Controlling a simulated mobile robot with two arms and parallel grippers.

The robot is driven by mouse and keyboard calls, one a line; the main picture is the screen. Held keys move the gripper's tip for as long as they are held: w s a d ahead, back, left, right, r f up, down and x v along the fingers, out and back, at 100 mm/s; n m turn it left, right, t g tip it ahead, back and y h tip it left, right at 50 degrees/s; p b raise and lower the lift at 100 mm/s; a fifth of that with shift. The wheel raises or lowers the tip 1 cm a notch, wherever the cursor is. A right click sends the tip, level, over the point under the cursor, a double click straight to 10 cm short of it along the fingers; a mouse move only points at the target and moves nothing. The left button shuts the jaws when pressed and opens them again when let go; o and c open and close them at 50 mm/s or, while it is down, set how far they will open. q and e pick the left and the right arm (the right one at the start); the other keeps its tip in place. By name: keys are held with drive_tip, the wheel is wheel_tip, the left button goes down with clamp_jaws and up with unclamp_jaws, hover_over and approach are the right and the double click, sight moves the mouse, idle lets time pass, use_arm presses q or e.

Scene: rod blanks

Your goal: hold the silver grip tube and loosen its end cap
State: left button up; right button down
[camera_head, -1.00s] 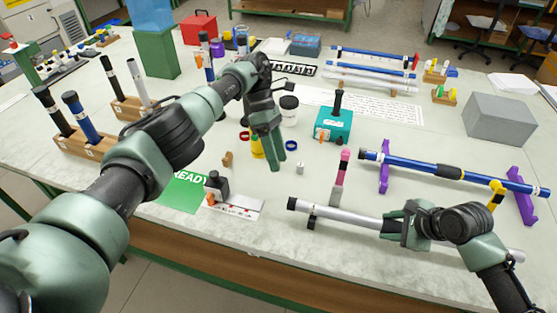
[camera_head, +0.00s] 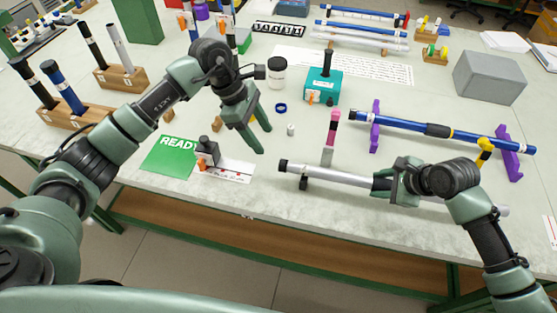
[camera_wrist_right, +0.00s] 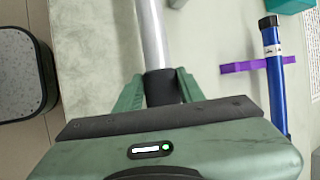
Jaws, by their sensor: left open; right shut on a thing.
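The silver grip tube (camera_head: 335,172) lies along the table's front edge, with a black end cap (camera_head: 284,165) at its left end. My right gripper (camera_head: 382,186) is shut around the tube right of its middle. In the right wrist view the fingers (camera_wrist_right: 160,88) sit either side of a dark sleeve (camera_wrist_right: 163,84) on the silver tube (camera_wrist_right: 152,35). My left gripper (camera_head: 262,140) is open and empty, above the table up and left of the end cap, apart from it. The cap's far side is hidden.
A pink-topped post (camera_head: 330,140) stands behind the tube. A blue tube (camera_head: 400,125) rests on purple stands (camera_head: 375,128) further back. A green READY card (camera_head: 170,155) and a black-topped block (camera_head: 207,152) lie left. A teal box (camera_head: 322,87) and white jar (camera_head: 277,72) stand behind.

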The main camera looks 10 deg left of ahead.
sight(283, 166)
use_arm(q)
drive_tip(key=shift+t, duration=0.3)
drive_tip(key=x, duration=1.1)
drive_tip(key=shift+s+d, duration=0.15)
drive_tip(key=shift+s, duration=0.25)
drive_tip(key=shift+c, duration=0.4)
clamp_jaws()
